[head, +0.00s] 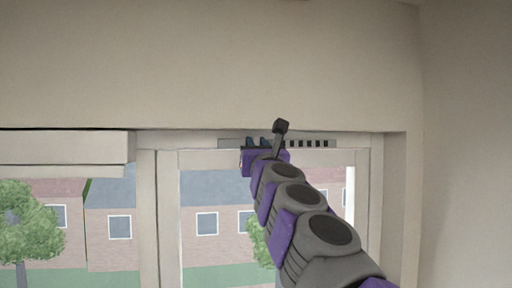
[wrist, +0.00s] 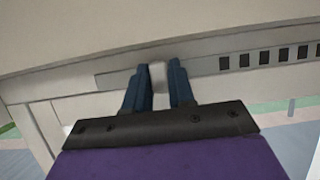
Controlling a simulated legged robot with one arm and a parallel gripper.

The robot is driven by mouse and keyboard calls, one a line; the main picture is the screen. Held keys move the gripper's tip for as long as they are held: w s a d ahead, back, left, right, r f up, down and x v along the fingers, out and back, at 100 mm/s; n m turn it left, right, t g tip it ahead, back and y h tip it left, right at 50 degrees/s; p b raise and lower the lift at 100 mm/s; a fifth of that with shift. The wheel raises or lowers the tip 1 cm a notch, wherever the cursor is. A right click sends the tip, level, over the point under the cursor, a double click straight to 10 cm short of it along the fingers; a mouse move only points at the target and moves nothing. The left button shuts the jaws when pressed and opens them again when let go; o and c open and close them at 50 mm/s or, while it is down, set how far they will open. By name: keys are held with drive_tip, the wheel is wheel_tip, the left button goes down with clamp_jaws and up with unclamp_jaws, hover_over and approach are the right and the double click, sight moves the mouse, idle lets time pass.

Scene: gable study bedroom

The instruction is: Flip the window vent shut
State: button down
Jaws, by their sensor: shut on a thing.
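The window vent (head: 312,143) is a narrow grey strip with a row of dark slots, set in the top of the white window frame. It also shows in the wrist view (wrist: 268,57), with the slots to the right of my gripper. My gripper (head: 257,141) is up at the left part of the vent. In the wrist view its two dark blue fingers (wrist: 159,75) stand on either side of a small pale tab (wrist: 157,74) on the strip and are shut on it. The fingers hide the tab's sides.
The window frame (head: 148,215) has an upright left of my arm. A pale ledge or blind box (head: 65,146) juts out at the left. A plain wall (head: 465,150) stands close at the right. Houses and trees show through the glass.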

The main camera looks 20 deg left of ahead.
drive_tip(key=s+a, duration=0.1)
drive_tip(key=a, duration=0.1)
drive_tip(key=s+a, duration=0.2)
drive_tip(key=a, duration=0.1)
drive_tip(key=shift+s+a, duration=0.2)
drive_tip(key=shift+a, duration=0.1)
drive_tip(key=shift+d, duration=0.1)
drive_tip(key=shift+w, duration=0.1)
drive_tip(key=c, duration=1.3)
unclamp_jaws()
drive_tip(key=shift+c, duration=0.2)
drive_tip(key=o, duration=0.3)
drive_tip(key=shift+s+a, duration=0.2)
drive_tip(key=shift+a, duration=0.15)
drive_tip(key=shift+w+d, duration=0.15)
drive_tip(key=shift+d, duration=0.15)
drive_tip(key=shift+s+d+f+b, duration=0.25)
drive_tip(key=shift+s+b, duration=0.1)
drive_tip(key=shift+b, duration=0.25)
drive_tip(key=b+v, duration=0.8)
drive_tip(key=v, duration=0.8)
drive_tip(key=shift+f, duration=0.2)
